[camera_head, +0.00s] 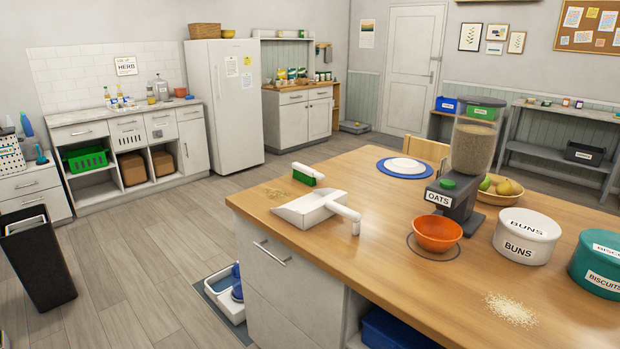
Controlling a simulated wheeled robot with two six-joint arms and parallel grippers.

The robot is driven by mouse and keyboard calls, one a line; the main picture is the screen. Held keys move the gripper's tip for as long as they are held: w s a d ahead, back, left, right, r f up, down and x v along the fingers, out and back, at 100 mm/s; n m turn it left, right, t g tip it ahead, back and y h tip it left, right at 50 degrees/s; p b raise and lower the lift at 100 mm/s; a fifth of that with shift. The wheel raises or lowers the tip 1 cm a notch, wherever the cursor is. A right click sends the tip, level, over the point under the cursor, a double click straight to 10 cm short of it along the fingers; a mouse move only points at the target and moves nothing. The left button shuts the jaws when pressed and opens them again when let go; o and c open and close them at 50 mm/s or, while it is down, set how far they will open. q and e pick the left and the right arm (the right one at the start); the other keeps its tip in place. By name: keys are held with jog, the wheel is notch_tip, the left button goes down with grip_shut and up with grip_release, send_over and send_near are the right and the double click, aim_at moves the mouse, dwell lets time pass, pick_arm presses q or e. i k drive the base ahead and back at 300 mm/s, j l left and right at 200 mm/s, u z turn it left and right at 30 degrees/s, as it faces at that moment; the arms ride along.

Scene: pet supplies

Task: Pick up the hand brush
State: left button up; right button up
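The hand brush (309,173) lies near the far left edge of the wooden island top. It has a white back and a green part along its lower side. A white dustpan (302,209) lies in front of it, its handle pointing right. The brush and the dustpan look apart. Neither of my grippers shows in the head view.
An oats dispenser (461,185) stands over an orange bowl (437,234). A white buns tin (525,237) and a teal biscuits tin (594,265) stand at right. A white plate (404,166) lies behind. Crumbs (512,309) lie at front right. The front middle top is clear.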

aim_at(304, 173)
jog(key=j+z, duration=0.1)
jog(key=z, duration=0.15)
jog(key=i+j+z, duration=0.5)
jog(key=j+z, duration=0.2)
jog(key=i+j+z, duration=0.15)
jog(key=j+z, duration=0.25)
jog(key=i+j, duration=0.1)
jog(key=j, duration=0.3)
jog(key=i+j, duration=0.1)
jog(key=j, duration=0.35)
jog(key=i+j+z, duration=0.1)
jog(key=j, duration=0.3)
jog(key=i+j, duration=0.1)
jog(key=j, duration=0.35)
jog(key=i+j, duration=0.1)
jog(key=j, duration=0.3)
jog(key=i+z, duration=0.05)
